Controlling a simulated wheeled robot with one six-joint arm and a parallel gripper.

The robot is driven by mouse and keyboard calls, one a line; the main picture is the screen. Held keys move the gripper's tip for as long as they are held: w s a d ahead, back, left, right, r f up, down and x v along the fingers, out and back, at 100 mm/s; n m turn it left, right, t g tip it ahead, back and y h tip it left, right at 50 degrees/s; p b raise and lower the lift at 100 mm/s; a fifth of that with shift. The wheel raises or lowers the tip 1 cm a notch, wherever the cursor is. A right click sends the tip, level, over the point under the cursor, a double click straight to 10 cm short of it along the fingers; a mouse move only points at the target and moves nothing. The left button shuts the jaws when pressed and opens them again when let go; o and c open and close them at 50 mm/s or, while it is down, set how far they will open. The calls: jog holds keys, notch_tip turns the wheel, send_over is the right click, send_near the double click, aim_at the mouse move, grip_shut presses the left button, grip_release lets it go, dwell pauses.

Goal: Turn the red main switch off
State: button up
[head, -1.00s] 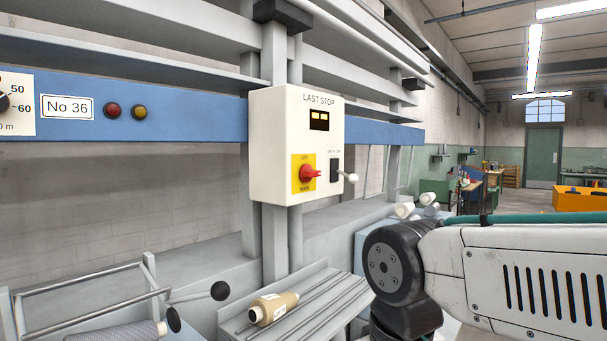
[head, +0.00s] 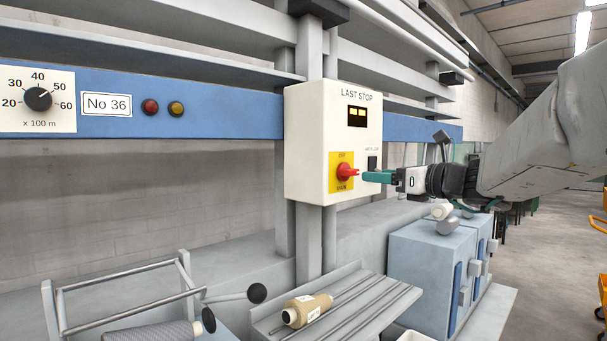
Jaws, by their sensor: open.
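The red main switch (head: 345,172) is a rotary knob on a yellow plate (head: 341,188) on the front of the cream control box (head: 317,146) labelled LAST STOP. The knob's pointer is turned to the right in the picture. My gripper (head: 368,177) has teal fingers and comes in from the right, with its tips close by the right side of the knob. I cannot tell whether they touch it. The jaws are open. My gripper partly hides the small black lever switch (head: 372,163) on the box.
A blue rail (head: 220,125) with a dial (head: 38,99) and red and amber lamps runs behind the box. Below is a sloped tray (head: 345,318) with a tan yarn cone (head: 306,310) on it.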

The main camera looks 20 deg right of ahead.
aim_at(355, 173)
jog(key=x, duration=0.7)
jog(key=shift+w+a, duration=0.1)
jog(key=shift+w, duration=0.1)
jog(key=c, duration=1)
